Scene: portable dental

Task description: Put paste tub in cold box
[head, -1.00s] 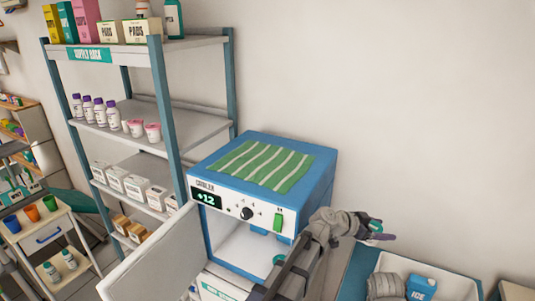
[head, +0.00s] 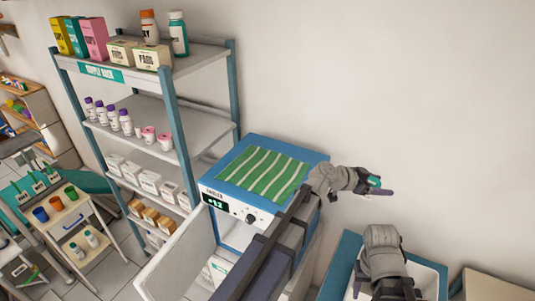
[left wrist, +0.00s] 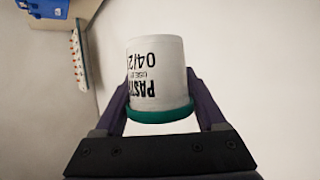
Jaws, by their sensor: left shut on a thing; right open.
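The paste tub (left wrist: 158,75), white with black lettering and a teal rim, is gripped between the fingers of my left gripper (left wrist: 160,105) in the left wrist view. In the head view my left gripper (head: 378,189) is in the air right of the cold box, with only a teal bit of the tub showing. The cold box (head: 236,214) is a blue-topped cooler with a +12 display. Its door (head: 180,255) stands open to the left; my arm hides part of the opening. My right gripper (head: 395,290) is low at the bottom edge, partly cut off, and open.
A striped green cloth (head: 262,172) lies on the cooler. A supply rack (head: 172,130) with bottles, tubs and boxes stands left of it. A blue-edged basin (head: 428,275) is under my right arm. A trolley with coloured cups (head: 72,225) is at the left.

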